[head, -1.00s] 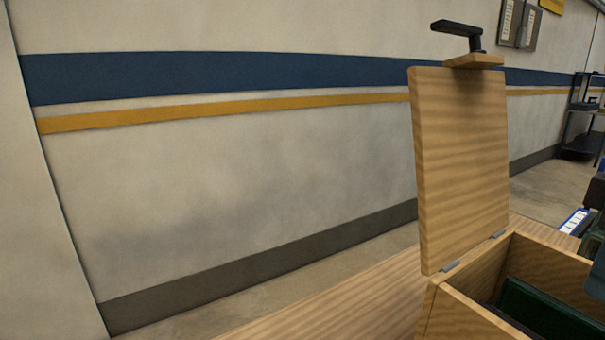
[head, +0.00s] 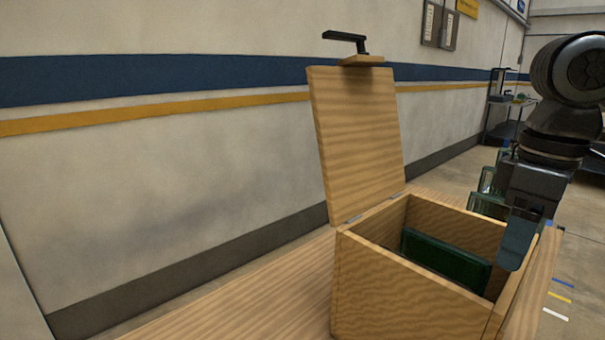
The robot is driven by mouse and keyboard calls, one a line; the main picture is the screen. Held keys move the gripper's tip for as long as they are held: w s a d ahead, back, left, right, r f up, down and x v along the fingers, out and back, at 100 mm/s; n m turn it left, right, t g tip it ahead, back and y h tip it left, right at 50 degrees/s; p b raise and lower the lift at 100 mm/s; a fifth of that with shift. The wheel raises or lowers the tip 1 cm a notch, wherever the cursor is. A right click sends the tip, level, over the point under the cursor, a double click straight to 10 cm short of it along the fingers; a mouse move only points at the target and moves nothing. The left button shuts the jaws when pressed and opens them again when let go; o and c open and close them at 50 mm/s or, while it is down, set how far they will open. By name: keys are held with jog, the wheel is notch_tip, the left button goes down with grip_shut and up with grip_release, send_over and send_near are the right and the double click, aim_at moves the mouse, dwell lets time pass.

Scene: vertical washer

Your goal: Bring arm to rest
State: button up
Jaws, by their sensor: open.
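My gripper (head: 515,238) is at the right of the head view, with my dark arm coming down from the upper right. It is open, and one finger shows clearly in front of the right wall of a wooden box; whether it touches the box I cannot tell. The wooden box (head: 400,295) stands on a wooden table with its lid (head: 357,145) swung up, a black handle (head: 346,41) at the lid's top. A dark green block-like thing (head: 445,258) lies inside the box. No object shows in my gripper.
The wooden table (head: 230,305) is clear to the left of the box. Clear green glass-like things (head: 487,200) stand behind my gripper. A grey wall with a blue stripe (head: 150,78) runs behind. A dark cart (head: 503,105) stands far right.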

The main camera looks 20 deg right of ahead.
jog(key=w+a+r+t+y+b, duration=0.2)
jog(key=w+a+t+y, duration=0.4)
jog(key=a, duration=0.7)
jog(key=w+a+r+t+y+b, duration=0.2)
jog(key=w+a+t+y, duration=0.5)
jog(key=a, duration=0.5)
jog(key=s+f+m+t+h+b, duration=0.15)
jog(key=s+f+m+h, duration=0.25)
jog(key=f, duration=0.4)
jog(key=s+d+f+m+t+h+b, duration=0.15)
jog(key=s+f+m+h, duration=0.25)
jog(key=f, duration=0.4)
jog(key=s+f+m+t+h+b, duration=0.15)
jog(key=s+f+m+h, duration=0.25)
jog(key=f, duration=0.4)
jog(key=s+d+f+n+g, duration=0.1)
jog(key=s+f+n, duration=0.1)
jog(key=s, duration=0.6)
jog(key=s+d+f+n+g+b, duration=0.1)
jog(key=s+d+f+n, duration=0.1)
jog(key=s, duration=0.6)
jog(key=s+d+f+n+g+h, duration=0.1)
jog(key=s+d+f+n, duration=0.1)
jog(key=s+f, duration=0.3)
jog(key=s+n, duration=0.1)
jog(key=s, duration=0.3)
jog(key=shift+d+n, duration=0.2)
jog(key=shift+n, duration=0.2)
